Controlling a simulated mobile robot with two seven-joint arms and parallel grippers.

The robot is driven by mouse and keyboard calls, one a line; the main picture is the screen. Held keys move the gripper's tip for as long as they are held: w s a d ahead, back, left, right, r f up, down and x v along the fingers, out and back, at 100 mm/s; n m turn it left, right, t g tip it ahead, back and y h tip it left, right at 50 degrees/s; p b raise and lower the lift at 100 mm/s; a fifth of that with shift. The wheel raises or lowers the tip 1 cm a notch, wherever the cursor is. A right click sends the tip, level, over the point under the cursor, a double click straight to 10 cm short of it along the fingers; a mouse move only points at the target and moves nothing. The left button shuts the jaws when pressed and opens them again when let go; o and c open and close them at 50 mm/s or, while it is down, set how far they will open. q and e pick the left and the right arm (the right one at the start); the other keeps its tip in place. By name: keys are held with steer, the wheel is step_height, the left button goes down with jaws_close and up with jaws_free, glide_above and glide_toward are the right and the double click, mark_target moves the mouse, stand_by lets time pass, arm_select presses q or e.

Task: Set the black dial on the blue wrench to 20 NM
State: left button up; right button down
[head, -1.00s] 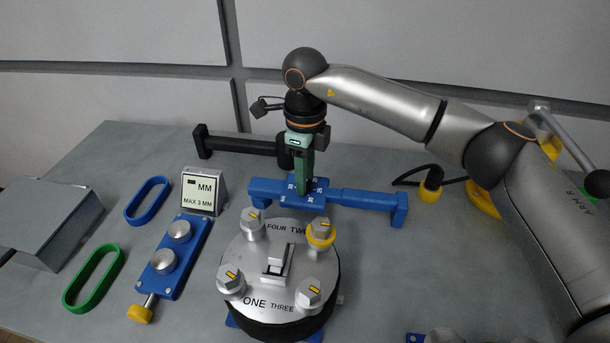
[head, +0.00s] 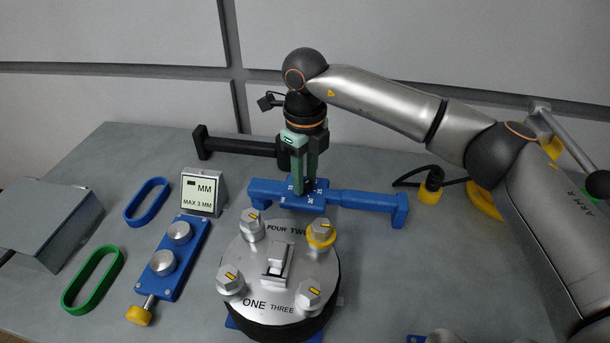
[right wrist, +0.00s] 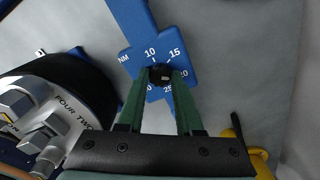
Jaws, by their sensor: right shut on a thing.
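The blue wrench (head: 370,199) lies across the table behind the round flange, with its square scale plate at the middle. The right wrist view shows the wrench (right wrist: 135,18) with white numbers including 10, 15 and 25 around the black dial (right wrist: 161,73). My right gripper (head: 304,188) points straight down over the plate. Its green fingers are shut on the dial, one on each side, as the right wrist view also shows (right wrist: 162,75). The fingers cover part of the scale. A small light mark shows on the dial, but I cannot tell its reading. My left gripper is not in view.
The round flange (head: 258,262) with several capped bolts stands just in front of the wrench. A black tool (head: 240,146) lies behind it. A gauge display (head: 201,192), a blue two-knob block (head: 165,262) and blue and green rings are at left.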

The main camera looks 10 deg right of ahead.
mark_target(305, 184)
steer(key=c, duration=0.6)
jaws_free()
steer(key=shift+o, duration=0.2)
steer(key=shift+r, duration=0.15)
step_height(305, 184, up, 12)
steer(key=shift+r, duration=0.15)
